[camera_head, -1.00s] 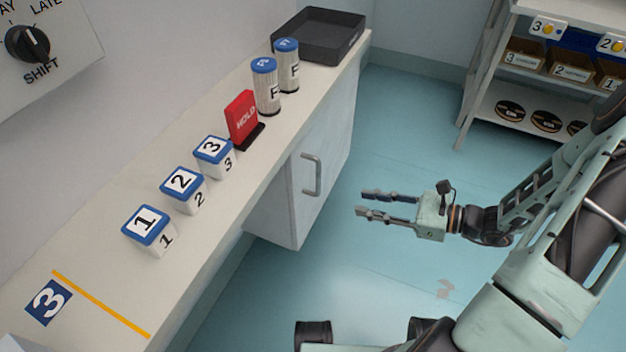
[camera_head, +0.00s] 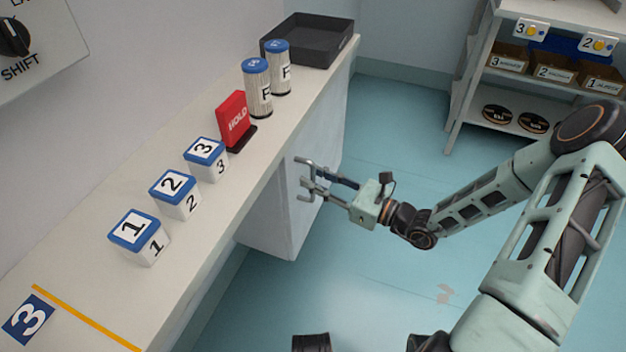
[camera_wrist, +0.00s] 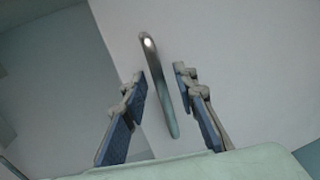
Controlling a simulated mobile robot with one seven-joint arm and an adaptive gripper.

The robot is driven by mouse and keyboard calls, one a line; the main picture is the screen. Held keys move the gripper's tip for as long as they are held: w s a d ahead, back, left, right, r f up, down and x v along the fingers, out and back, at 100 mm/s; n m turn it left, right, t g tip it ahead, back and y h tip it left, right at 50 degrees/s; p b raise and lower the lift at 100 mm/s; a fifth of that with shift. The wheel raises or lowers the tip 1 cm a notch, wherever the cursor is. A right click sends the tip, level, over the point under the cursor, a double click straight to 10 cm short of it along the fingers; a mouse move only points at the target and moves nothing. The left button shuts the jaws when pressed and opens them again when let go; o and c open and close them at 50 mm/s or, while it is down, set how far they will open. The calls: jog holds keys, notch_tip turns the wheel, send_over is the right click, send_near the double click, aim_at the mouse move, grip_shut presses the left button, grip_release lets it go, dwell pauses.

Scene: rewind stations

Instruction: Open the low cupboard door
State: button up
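The low cupboard (camera_head: 275,215) hangs under the counter, and its pale door is shut. Its metal bar handle (camera_wrist: 157,80) stands upright but slightly tilted in the wrist view, between my two fingers. In the head view the handle is mostly hidden behind my fingers, with part of it showing (camera_head: 306,190). My gripper (camera_head: 305,171) is open at the door front, one finger on each side of the handle. The fingers also show in the wrist view (camera_wrist: 160,85), with gaps between them and the bar. I cannot tell whether either finger touches it.
The counter (camera_head: 215,215) above holds numbered blocks (camera_head: 175,194), a red HOLD sign (camera_head: 234,119), two filter canisters (camera_head: 267,82) and a black tray (camera_head: 310,42). A shelf rack (camera_head: 545,90) stands at the back right. The blue floor (camera_head: 400,110) before the door is clear.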

jog(key=shift+w+a, duration=0.25)
jog(key=shift+a, duration=0.2)
grip_shut()
